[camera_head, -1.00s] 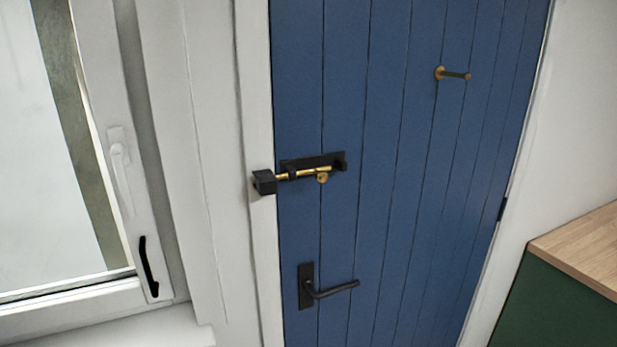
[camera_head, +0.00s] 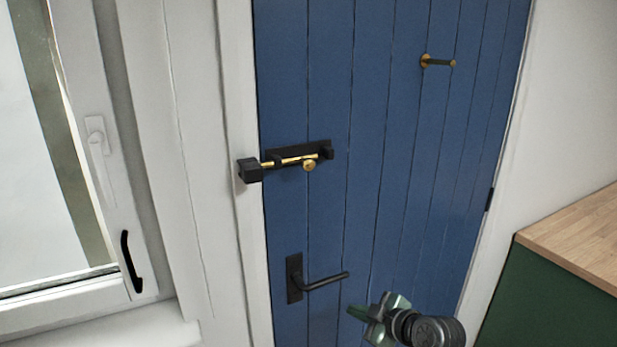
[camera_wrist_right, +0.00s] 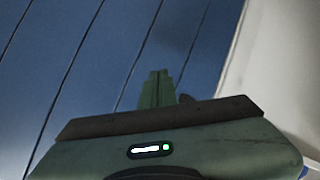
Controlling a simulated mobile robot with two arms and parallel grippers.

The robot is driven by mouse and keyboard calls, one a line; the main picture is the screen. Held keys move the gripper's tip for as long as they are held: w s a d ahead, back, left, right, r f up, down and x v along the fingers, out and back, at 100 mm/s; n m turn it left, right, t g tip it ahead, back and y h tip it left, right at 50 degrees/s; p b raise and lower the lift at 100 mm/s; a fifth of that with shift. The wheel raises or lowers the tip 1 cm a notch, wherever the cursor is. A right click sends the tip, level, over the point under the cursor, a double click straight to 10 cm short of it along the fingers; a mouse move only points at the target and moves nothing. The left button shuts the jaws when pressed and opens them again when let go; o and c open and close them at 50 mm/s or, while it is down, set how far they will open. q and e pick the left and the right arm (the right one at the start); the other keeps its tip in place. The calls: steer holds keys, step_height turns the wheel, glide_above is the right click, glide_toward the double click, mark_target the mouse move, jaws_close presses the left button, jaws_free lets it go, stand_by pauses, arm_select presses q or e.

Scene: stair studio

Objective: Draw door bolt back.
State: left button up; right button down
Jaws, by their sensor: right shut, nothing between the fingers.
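The door bolt is a brass rod (camera_head: 290,161) with a round brass knob (camera_head: 309,165) on a black plate (camera_head: 312,147), fixed to the blue plank door (camera_head: 385,130). The rod's left end reaches the black keeper (camera_head: 250,170) on the white frame. My right gripper (camera_head: 356,311) is low in the head view, below and right of the bolt and apart from it. Its green fingers are shut and empty. They also show in the right wrist view (camera_wrist_right: 157,90), in front of the blue planks. My left gripper is not in view.
A black lever handle (camera_head: 322,281) sits below the bolt, left of my right gripper. A brass peg (camera_head: 437,62) sticks out higher on the door. A window (camera_head: 60,150) is at left, and a wood-topped green cabinet (camera_head: 575,240) at right.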

steer(key=s+a+r+n+t+y, duration=0.15)
steer(key=r+n, duration=0.25)
steer(key=r, duration=0.8)
steer(key=s+a+r+n+y, duration=0.1)
steer(key=a+r+n+y, duration=0.25)
steer(key=r, duration=0.75)
steer(key=s+a+r+n+y, duration=0.1)
steer(key=s+r+n, duration=0.3)
steer(key=r, duration=0.2)
steer(key=s+a+r+n+g+y+b, duration=0.1)
steer(key=s+r+n, duration=0.3)
steer(key=r, duration=0.3)
steer(key=shift+r+n, duration=0.3)
steer(key=shift+n, duration=0.45)
steer(key=r+p+x, duration=0.1)
steer(key=p+x, duration=0.4)
steer(key=x, duration=0.5)
steer(key=w+d, duration=0.1)
steer(key=w+d+p, duration=0.1)
steer(key=d, duration=0.1)
steer(key=shift+w+d+f+p, duration=0.1)
steer(key=shift+f+p, duration=0.05)
steer(key=shift+p, duration=0.15)
